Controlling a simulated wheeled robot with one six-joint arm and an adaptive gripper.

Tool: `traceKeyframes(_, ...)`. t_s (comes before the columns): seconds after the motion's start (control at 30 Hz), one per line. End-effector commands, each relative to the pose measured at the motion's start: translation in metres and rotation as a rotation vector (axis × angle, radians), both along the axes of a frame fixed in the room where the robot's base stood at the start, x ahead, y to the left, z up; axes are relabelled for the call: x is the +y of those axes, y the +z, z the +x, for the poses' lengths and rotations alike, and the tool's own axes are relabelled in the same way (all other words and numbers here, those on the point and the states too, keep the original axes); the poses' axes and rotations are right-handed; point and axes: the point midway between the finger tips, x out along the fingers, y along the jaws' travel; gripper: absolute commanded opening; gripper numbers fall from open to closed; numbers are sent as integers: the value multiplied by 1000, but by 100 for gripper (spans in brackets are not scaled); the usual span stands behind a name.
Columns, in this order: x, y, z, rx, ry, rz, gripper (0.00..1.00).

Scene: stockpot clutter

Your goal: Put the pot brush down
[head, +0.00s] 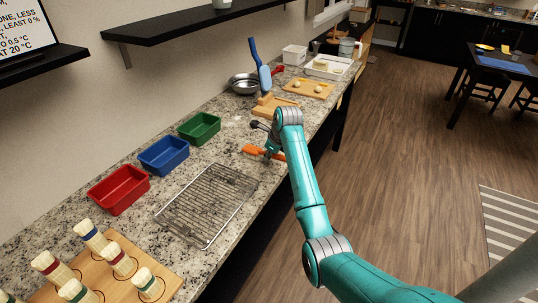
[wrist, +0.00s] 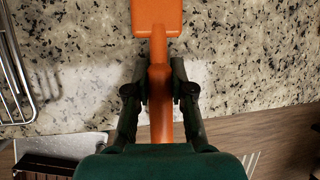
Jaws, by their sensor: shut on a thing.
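The orange pot brush (head: 252,149) is at my gripper (head: 270,150), over the counter (head: 226,152) near its front edge. In the wrist view the brush (wrist: 160,62) has a slim handle and a wide, flat orange block pointing away from me. My gripper (wrist: 160,92) is shut on the handle, one finger on each side. The bristles do not show. Whether the brush touches the counter or hangs just above it, I cannot tell.
A wire rack (head: 208,203) lies nearer on the counter. Red (head: 118,190), blue (head: 163,155) and green (head: 199,128) bins line the wall side.

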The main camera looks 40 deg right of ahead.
Motion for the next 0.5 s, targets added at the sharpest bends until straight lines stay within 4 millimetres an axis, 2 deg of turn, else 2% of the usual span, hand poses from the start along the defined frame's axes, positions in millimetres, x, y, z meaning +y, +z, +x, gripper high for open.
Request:
traceKeyframes(0.27,0,-2,0,0,0,0,0)
traceKeyframes(0.3,0,-2,0,0,0,-1,27)
traceKeyframes(0.37,0,-2,0,0,0,-1,42)
traceKeyframes(0.4,0,-2,0,0,0,0,47)
traceKeyframes(0.5,0,-2,0,0,0,0,47)
